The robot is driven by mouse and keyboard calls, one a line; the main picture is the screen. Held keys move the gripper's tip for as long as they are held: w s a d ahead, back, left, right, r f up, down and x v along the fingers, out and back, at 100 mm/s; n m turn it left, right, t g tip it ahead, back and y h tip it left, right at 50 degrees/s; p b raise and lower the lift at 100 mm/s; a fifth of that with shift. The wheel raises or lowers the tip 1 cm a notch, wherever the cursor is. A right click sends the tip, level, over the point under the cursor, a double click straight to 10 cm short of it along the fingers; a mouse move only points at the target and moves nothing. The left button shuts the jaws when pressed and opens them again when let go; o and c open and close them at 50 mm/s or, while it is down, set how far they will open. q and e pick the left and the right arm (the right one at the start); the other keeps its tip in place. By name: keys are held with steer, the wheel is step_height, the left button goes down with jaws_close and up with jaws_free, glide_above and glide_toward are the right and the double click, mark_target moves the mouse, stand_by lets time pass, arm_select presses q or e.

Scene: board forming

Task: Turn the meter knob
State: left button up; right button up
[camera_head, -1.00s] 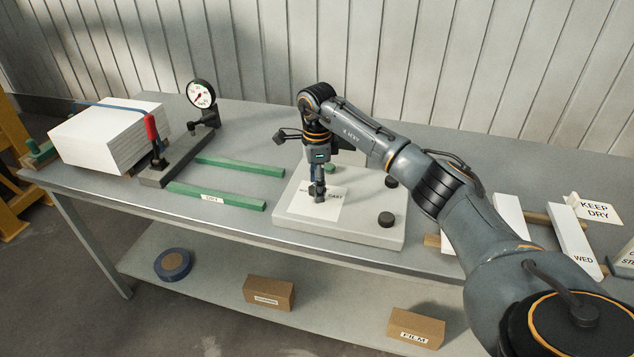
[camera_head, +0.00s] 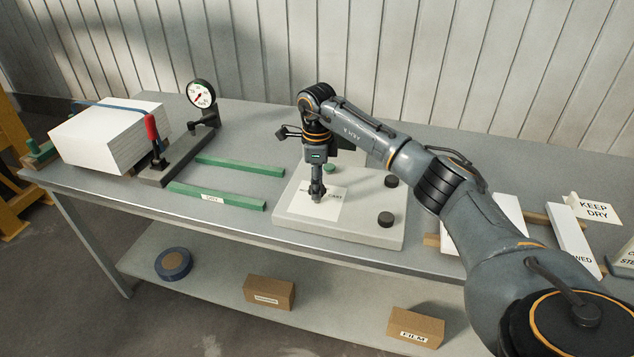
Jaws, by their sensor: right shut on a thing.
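My right gripper (camera_head: 317,194) points straight down over a pale block (camera_head: 365,235) on the bench. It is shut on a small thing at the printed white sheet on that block. The fingers hide most of that thing, so I cannot tell its shape; it may be the meter knob. Two black round knobs stand apart on the block, one at the back (camera_head: 391,181) and one at the front (camera_head: 386,219). A round dial gauge (camera_head: 201,94) with a white face and red needle stands at the back left, away from the gripper. My left gripper is not in view.
A strapped stack of white boards (camera_head: 100,143) and a red-handled clamp (camera_head: 151,128) are at the left. Green strips (camera_head: 217,197) lie left of the block. White boards (camera_head: 571,232) and a KEEP DRY sign (camera_head: 594,208) are at the right. Boxes (camera_head: 268,292) sit on the lower shelf.

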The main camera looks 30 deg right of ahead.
steer(key=m, duration=0.5)
steer(key=shift+m+p, duration=0.3)
steer(key=shift+p, duration=0.1)
steer(key=m+p, duration=0.1)
steer(key=m, duration=0.4)
steer(key=m+p, duration=0.1)
steer(key=m, duration=0.4)
steer(key=shift+m, duration=0.4)
steer(key=m+p, duration=0.1)
steer(key=m, duration=0.3)
steer(key=shift+d+m, duration=0.1)
steer(key=shift+m, duration=0.3)
steer(key=shift+m+p, duration=0.3)
steer(key=o, duration=1.2)
steer(key=shift+c, duration=0.2)
steer(key=shift+r, duration=0.1)
